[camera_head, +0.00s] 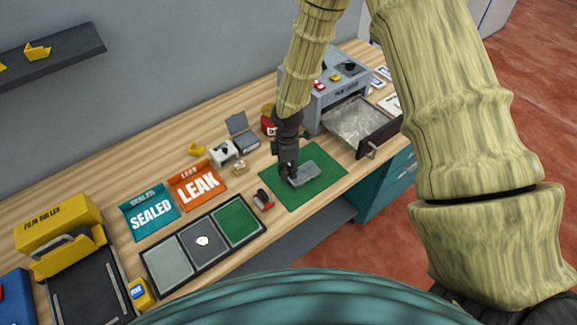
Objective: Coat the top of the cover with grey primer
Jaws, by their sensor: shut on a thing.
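A flat grey piece (306,174), which looks like the cover, is at the green mat (325,163) in the middle of the bench. My gripper (290,178) comes down from above, shut on its left end. The fingers hide that end, and I cannot tell whether the piece touches the mat. A black tray (150,262) at the front left has a light grey, a dark grey and a green section. The dark grey section (212,252) has a small white thing on it. I cannot tell which section, if any, is the grey primer.
A grey machine (325,97) with an open drawer (361,124) stands behind the mat to the right. SEALED (149,213) and LEAK (196,186) mats and a yellow film roller (60,232) are further left.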

